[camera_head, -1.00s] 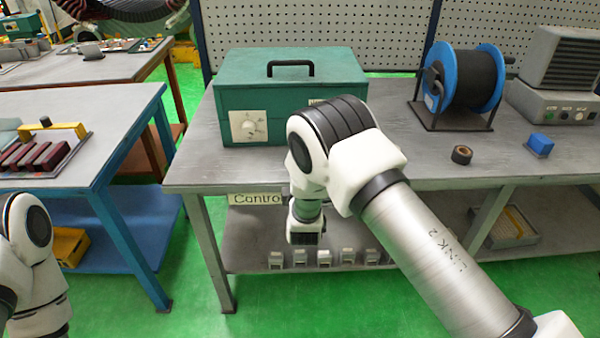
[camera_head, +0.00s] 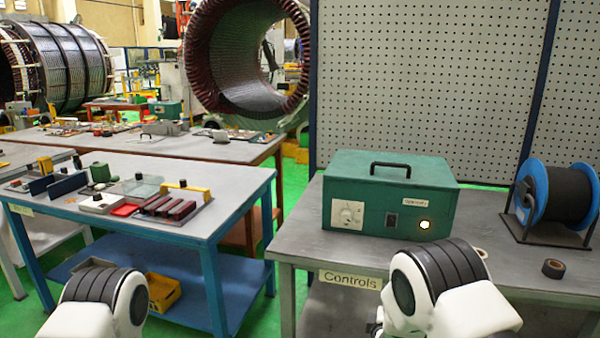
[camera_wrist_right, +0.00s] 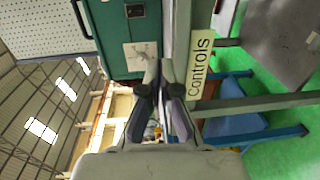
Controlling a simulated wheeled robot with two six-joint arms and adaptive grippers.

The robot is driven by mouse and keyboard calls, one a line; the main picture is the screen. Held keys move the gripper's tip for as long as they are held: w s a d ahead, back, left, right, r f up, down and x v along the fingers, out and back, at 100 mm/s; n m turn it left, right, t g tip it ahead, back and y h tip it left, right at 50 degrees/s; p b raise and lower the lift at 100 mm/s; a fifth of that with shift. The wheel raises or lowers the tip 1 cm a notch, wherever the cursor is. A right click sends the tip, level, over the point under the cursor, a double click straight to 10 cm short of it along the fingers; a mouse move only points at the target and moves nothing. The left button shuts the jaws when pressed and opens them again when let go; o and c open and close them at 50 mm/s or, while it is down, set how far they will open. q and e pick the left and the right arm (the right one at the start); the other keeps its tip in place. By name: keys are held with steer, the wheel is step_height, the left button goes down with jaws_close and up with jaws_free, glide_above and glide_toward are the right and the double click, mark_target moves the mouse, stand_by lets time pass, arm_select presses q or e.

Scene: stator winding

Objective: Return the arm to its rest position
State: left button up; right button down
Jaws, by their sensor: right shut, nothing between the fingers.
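My right arm (camera_head: 440,290) shows at the bottom of the head view, its bent joint in front of the Controls bench edge. Its gripper is not clearly visible there. In the right wrist view my right gripper (camera_wrist_right: 160,70) is shut and empty, its fingertips together. The green control box (camera_head: 345,185) and the Controls label (camera_wrist_right: 200,66) lie beyond it, apart from the fingers. My left arm (camera_head: 98,300) shows at the lower left of the head view; its gripper is out of frame.
The blue table (camera_head: 235,178) stands left, with a floor gap between.

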steer(key=s+d+f+m+g+y, duration=0.1)
steer(key=s+d+f+m+g, duration=0.2)
steer(key=s+f, duration=0.75)
steer(key=s+d+f+g+y, duration=0.1)
steer(key=s+d+f+g, duration=0.4)
steer(key=s+f, duration=0.55)
steer(key=s+a+m+g+y, duration=0.1)
steer(key=s+m+g, duration=0.3)
steer(key=s, duration=0.8)
steer(key=s+a+m+g+y, duration=0.2)
steer(key=s+m, duration=0.6)
steer(key=s, duration=0.4)
steer(key=a+g, duration=0.1)
steer(key=g, duration=0.1)
steer(key=shift+s+a+g, duration=0.35)
steer(key=shift+a+g, duration=0.05)
